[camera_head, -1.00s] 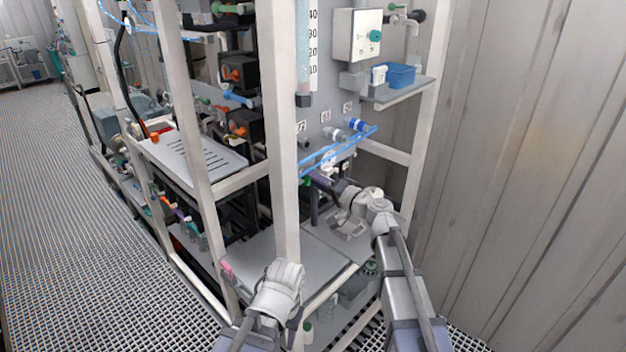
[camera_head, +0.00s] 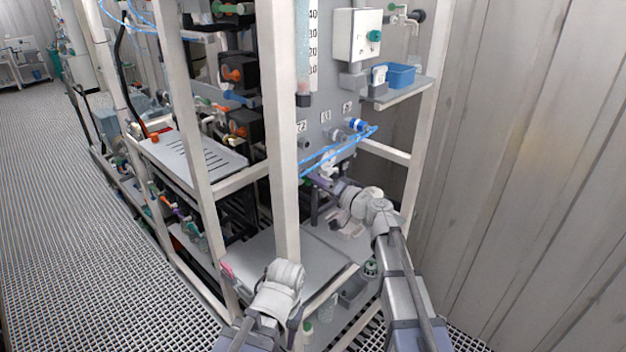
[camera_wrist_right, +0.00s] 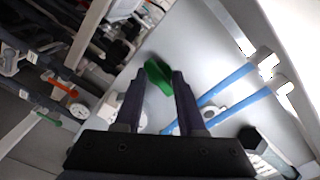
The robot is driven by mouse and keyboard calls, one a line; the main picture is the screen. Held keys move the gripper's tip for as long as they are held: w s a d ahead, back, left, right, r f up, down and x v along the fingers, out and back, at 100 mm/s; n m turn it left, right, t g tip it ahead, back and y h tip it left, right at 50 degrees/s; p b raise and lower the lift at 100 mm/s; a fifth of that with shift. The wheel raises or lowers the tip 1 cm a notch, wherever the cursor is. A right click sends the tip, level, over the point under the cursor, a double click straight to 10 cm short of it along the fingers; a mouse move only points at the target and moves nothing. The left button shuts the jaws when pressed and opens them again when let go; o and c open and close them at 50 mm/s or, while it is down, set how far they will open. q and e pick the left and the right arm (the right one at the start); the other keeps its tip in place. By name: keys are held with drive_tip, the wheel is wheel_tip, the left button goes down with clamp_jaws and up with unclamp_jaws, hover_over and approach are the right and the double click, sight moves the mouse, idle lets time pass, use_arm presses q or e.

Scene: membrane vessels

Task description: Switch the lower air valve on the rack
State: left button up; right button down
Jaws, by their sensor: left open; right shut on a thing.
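A green valve handle (camera_wrist_right: 158,76) sits on the rack's grey panel (camera_wrist_right: 205,70), beside blue tubes, in the right wrist view. The right gripper (camera_wrist_right: 158,84) is shut on this handle, with one dark finger on each side of it. In the head view the right gripper (camera_head: 316,181) reaches the panel's lower part, just under the blue tubes (camera_head: 335,152), and mostly hides the handle. My left gripper (camera_head: 296,316) is low at the front of the rack, away from the valve. It is open, its fingers mostly hidden behind the white wrist.
A white rack post (camera_head: 283,130) stands left of the right gripper. A shelf with a blue bin (camera_head: 400,76) and a control box (camera_head: 357,36) are above. A grey wall (camera_head: 530,150) closes the right side. The grating floor (camera_head: 90,230) is free at left.

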drive_tip(key=shift+s+f, duration=0.1)
drive_tip(key=shift+s, duration=0.05)
idle(0.8)
drive_tip(key=c, duration=0.5)
unclamp_jaws()
drive_tip(key=v, duration=0.7)
drive_tip(key=shift+s+d, duration=0.2)
drive_tip(key=shift+d, duration=0.1)
